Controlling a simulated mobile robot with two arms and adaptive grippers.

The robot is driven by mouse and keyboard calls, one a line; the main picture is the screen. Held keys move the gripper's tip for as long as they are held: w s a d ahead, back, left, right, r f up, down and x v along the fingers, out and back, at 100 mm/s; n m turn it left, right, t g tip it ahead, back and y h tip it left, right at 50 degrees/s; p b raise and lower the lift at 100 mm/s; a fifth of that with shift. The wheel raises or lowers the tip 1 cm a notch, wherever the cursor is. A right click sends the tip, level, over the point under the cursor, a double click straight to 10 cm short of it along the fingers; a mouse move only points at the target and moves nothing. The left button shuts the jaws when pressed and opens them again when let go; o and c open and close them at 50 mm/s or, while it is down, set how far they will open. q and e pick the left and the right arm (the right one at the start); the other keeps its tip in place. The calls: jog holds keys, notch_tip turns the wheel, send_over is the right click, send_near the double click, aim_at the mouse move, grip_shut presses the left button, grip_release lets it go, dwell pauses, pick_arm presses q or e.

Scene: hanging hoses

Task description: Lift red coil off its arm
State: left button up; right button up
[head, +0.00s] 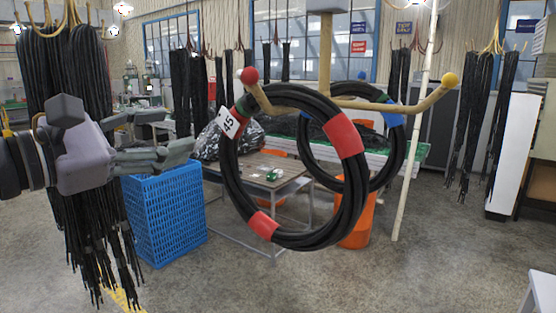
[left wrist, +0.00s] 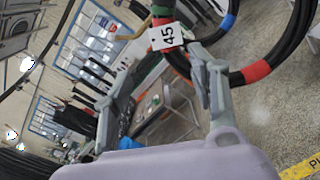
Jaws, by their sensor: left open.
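The red coil, a loop of black hose with red bands (head: 343,137), hangs on a wooden arm with a red ball tip (head: 249,75). A white tag marked 45 (head: 229,123) and a green band are at its upper left. My left gripper (head: 182,150) is open and empty, left of the coil and apart from it. In the left wrist view, the coil's red band (left wrist: 257,71) lies beyond the right finger, and the tag (left wrist: 166,36) shows above the gap between the fingers (left wrist: 160,72). My right gripper is not in view.
A blue crate (head: 168,215), a table (head: 255,172) and an orange bin (head: 355,225) stand below. Black hose bundles (head: 65,75) hang at the left. The floor in front is clear.

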aim_at(226, 127)
pick_arm(q)
jog(key=p+x, duration=0.2)
jog(key=x, duration=0.2)
jog(key=p+x, duration=0.2)
jog(key=x, duration=0.2)
jog(key=p+x, duration=0.3)
jog(key=x, duration=0.2)
jog(key=shift+s+d+f, duration=0.25)
jog(key=shift+s+d, duration=0.05)
jog(key=shift+d, duration=0.15)
jog(key=shift+w+d+f, duration=0.1)
jog(key=shift+w, duration=0.05)
pick_arm(e)
notch_tip(226, 127, up, 8)
jog(key=shift+w+d+f, duration=0.15)
jog(key=shift+w+d, duration=0.25)
jog(key=shift+w, duration=0.05)
pick_arm(q)
jog(key=shift+c, duration=0.5)
jog(key=c, duration=0.7)
grip_shut()
pick_arm(e)
jog(key=shift+d, duration=0.5)
